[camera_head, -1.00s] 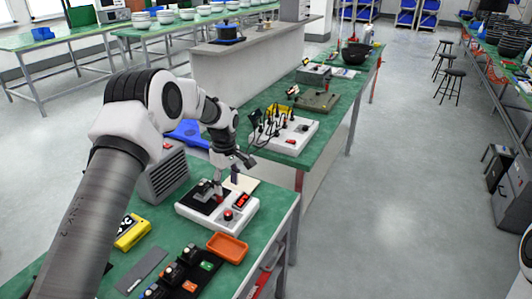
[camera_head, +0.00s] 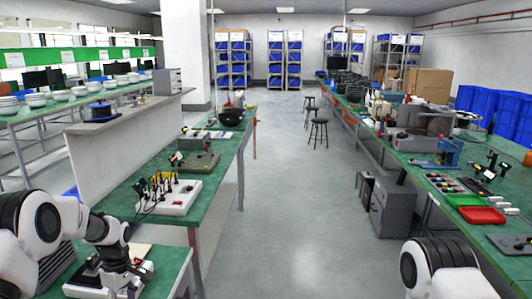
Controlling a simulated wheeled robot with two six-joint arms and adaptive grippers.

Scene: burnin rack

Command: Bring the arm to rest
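My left arm comes in from the lower left. Its wrist and gripper (camera_head: 122,278) hang low over the near green bench (camera_head: 172,264), close to a white device (camera_head: 78,291) partly cut off by the bottom edge. Whether the fingers are open or shut is too small and covered to tell. I see nothing clearly held. My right arm (camera_head: 444,268) shows only as a white and dark link at the lower right. Its gripper is out of view.
A white box with black upright leads (camera_head: 170,195) stands on the middle green bench. A right bench carries a red tray (camera_head: 481,215) and instruments. Stools (camera_head: 318,130) stand beyond. The grey floor between the benches is clear.

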